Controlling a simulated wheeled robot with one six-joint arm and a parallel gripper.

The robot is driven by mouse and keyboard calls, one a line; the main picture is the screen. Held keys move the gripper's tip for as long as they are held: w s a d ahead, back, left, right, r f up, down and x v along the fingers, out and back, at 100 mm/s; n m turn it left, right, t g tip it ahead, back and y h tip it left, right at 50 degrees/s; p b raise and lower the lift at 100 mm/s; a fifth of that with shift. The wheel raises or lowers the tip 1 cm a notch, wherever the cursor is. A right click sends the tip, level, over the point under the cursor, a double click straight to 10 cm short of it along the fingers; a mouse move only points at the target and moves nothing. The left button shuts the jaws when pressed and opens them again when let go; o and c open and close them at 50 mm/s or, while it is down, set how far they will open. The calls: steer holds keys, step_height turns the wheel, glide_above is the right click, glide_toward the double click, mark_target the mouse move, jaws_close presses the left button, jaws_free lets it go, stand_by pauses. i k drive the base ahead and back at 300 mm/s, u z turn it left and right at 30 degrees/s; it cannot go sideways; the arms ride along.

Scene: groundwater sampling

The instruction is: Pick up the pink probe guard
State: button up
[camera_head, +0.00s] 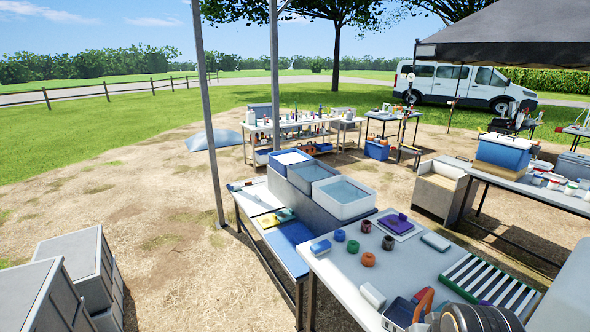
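I cannot make out a pink probe guard anywhere in the head view. Small pieces stand on the near grey table (335,276): a blue one (340,235), a green one (353,246), an orange one (368,259) and two dark reddish-brown ones, one behind (366,226) and one to the right (388,243). A purple item (397,224) lies on a pale flat tray just behind them. None of these looks clearly pink. My gripper is not in view.
Grey crates (75,262) stand at left. Bare ground between is open.

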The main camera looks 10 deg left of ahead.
mark_target(366, 225)
steer(key=u, duration=0.55)
steer(key=k, duration=1.3)
steer(key=u, duration=0.95)
steer(key=i, duration=3.2)
steer(key=z, duration=1.35)
steer(key=i, duration=0.9)
steer(key=z, duration=1.4)
steer(key=i, duration=0.75)
steer(key=z, duration=0.05)
